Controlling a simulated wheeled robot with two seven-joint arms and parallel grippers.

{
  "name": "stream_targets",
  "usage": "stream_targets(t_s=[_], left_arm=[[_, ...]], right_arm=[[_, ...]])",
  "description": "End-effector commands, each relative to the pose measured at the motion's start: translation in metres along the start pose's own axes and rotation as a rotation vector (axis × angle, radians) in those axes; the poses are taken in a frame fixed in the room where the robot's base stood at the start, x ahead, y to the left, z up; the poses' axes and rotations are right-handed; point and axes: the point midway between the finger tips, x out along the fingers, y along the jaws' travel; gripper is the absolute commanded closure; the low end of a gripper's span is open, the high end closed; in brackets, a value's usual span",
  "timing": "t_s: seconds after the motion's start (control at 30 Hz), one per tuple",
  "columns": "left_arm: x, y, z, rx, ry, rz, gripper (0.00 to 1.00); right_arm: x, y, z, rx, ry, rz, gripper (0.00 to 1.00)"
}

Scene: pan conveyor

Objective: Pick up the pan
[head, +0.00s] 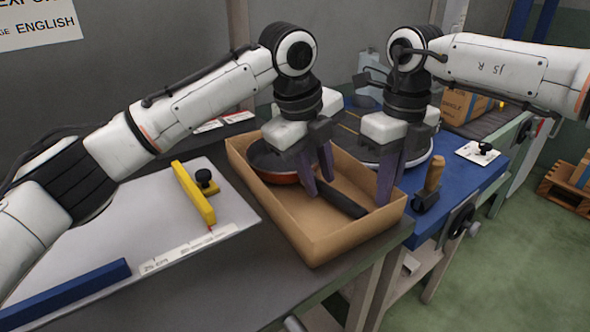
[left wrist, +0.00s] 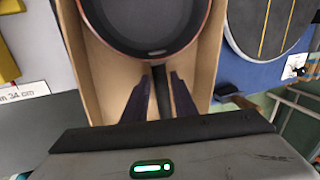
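The pan (head: 272,163), dark inside with an orange-red outer side, lies in a cardboard box (head: 318,250). Its black handle (head: 343,201) points toward the box's near right corner. My left gripper (head: 319,187) reaches down into the box at the handle's pan end, its fingers apart. In the left wrist view the pan (left wrist: 152,22) is at the top, and its handle (left wrist: 161,90) runs between the two fingers; I cannot tell whether they touch it. My right gripper (head: 391,195) points down at the box's right side, beyond the handle's end, and appears open and empty.
A blue table (head: 467,181) right of the box carries a round, light-rimmed plate and a wooden-handled tool (head: 431,183). A white measuring board with a yellow bar (head: 192,193) lies left of the box. The box walls surround the pan closely.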

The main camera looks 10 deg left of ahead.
Motion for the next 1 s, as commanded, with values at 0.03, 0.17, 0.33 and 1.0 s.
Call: stream_targets(t_s=[0.03, 0.17, 0.33, 1.0], left_arm=[[0.006, 0.0, 0.0, 0.001, 0.0, 0.001, 0.75], [0.013, 0.0, 0.0, 0.001, 0.0, 0.0, 0.75], [0.013, 0.0, 0.0, 0.001, 0.0, 0.0, 0.75], [-0.007, -0.007, -0.001, 0.002, -0.001, -0.006, 1.0]], right_arm=[[0.001, 0.0, 0.0, 0.0, 0.002, 0.0, 1.0], [0.001, 0.0, 0.0, 0.0, 0.002, 0.0, 1.0], [0.0, 0.0, 0.0, -0.001, 0.002, 0.0, 1.0], [0.0, 0.001, 0.0, -0.003, 0.001, 0.002, 1.0]])
